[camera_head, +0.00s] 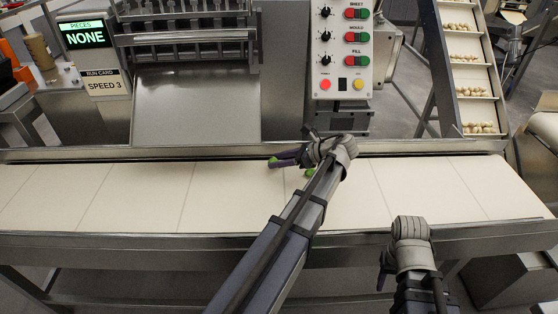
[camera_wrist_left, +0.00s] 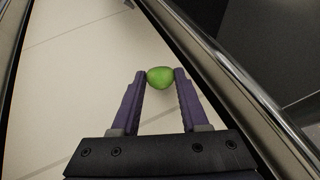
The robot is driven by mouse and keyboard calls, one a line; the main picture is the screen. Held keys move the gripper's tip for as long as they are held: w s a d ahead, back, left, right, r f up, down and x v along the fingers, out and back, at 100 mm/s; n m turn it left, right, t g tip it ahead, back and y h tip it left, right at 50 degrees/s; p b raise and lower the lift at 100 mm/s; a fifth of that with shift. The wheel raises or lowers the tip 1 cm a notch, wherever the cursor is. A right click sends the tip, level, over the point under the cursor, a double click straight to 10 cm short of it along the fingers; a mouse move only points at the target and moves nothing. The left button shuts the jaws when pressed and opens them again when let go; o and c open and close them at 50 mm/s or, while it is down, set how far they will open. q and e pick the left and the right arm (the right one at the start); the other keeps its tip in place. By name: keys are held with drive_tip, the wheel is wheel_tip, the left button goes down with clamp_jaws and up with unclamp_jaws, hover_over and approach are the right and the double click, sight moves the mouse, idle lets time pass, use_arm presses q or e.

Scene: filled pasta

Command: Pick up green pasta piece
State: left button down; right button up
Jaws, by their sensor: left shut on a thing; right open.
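A small rounded green pasta piece (camera_wrist_left: 160,77) sits between the two purple fingertips of my left gripper (camera_wrist_left: 159,80) in the left wrist view. The fingers touch it on both sides and are shut on it. In the head view my left gripper (camera_head: 287,161) points left over the pale belt, with green (camera_head: 272,162) at its tip. A second green patch (camera_head: 309,171) shows just below the gripper's wrist; I cannot tell what it is. The gap between the piece and the belt cannot be judged.
The pale conveyor belt (camera_head: 130,197) runs across the view, with metal rails along both edges. Behind it stand a machine with a steel chute (camera_head: 197,108) and a control panel (camera_head: 339,50). An inclined conveyor (camera_head: 466,83) with pale pieces is at the right. The belt's left side is clear.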

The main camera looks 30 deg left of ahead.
wheel_tip(320, 180, up, 7)
drive_tip(key=p, duration=0.5)
drive_tip(key=shift+p, duration=0.4)
